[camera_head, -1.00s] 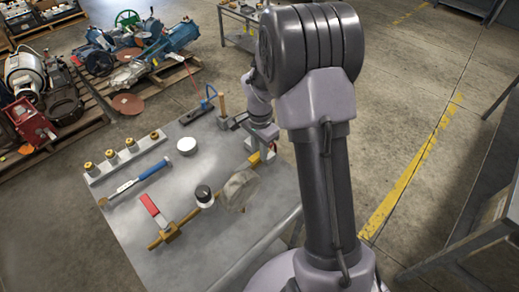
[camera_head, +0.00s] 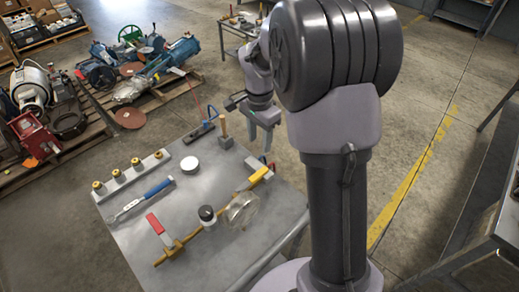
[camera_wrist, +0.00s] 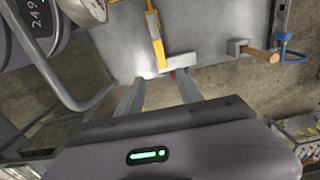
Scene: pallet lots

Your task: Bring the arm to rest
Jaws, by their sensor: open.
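My gripper (camera_head: 260,137) hangs fingers down over the far right edge of the metal table (camera_head: 150,268), apart from the things on it. It is open and empty. The wrist view shows both fingers of my gripper (camera_wrist: 158,88) spread, with nothing between them. My arm is bent, its upper link standing at the right of the head view.
Loaded pallets (camera_head: 55,165) stand left.

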